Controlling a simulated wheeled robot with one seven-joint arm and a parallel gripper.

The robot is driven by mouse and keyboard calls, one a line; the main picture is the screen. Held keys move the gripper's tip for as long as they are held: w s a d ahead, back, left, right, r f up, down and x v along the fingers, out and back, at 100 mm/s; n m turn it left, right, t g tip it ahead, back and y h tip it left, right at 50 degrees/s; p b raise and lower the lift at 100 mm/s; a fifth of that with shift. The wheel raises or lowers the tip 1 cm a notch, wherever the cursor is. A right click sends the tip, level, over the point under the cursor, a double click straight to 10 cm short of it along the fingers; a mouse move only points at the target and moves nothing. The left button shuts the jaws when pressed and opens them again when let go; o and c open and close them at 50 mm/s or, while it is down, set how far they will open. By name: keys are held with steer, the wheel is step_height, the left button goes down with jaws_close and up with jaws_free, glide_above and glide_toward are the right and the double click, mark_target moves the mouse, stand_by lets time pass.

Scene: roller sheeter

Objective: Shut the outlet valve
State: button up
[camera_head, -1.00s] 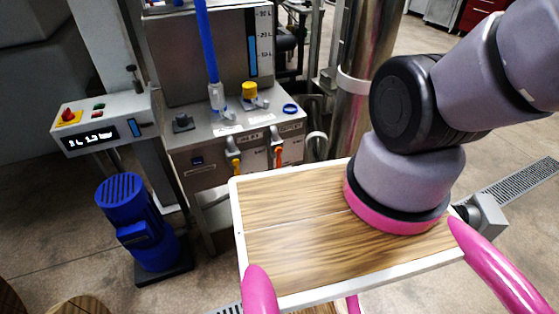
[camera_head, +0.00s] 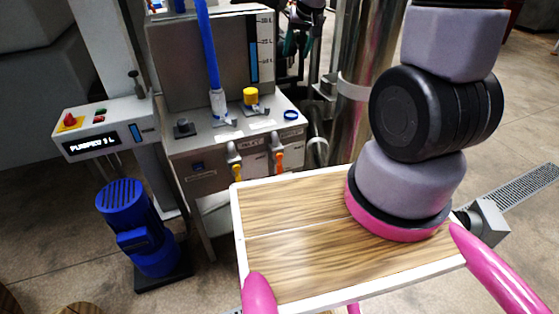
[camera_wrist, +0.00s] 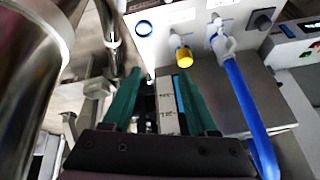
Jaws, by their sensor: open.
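Two valves sit on the front panel of the steel unit in the head view: a left one with a yellow-tipped handle (camera_head: 237,170) and a right one with an orange-tipped handle (camera_head: 279,157). Both handles hang down. Their labels are too small to read, so I cannot tell which is the outlet valve. My gripper (camera_head: 297,42) is at the back, right of the level gauge and apart from both valves. In the wrist view my gripper (camera_wrist: 157,76) has two green fingers, open and empty, with the gauge strip visible between them. The front valve handles do not show there.
A yellow cap (camera_head: 250,95), blue ring (camera_head: 291,115) and blue hose (camera_head: 208,45) are on the unit's top. A steel column (camera_head: 365,100) stands right of it. A blue pump (camera_head: 135,225) stands left. The control box display (camera_head: 92,146) reads "PUMPED 3 L".

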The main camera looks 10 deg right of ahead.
step_height(320, 180, down, 13)
steer(key=w+a+n, duration=0.1)
steer(key=w+a, duration=0.1)
steer(key=w, duration=0.1)
steer(key=n+g, duration=0.1)
steer(key=n, duration=0.2)
glide_toward(280, 166)
steer(key=x, duration=1.2)
jaws_close()
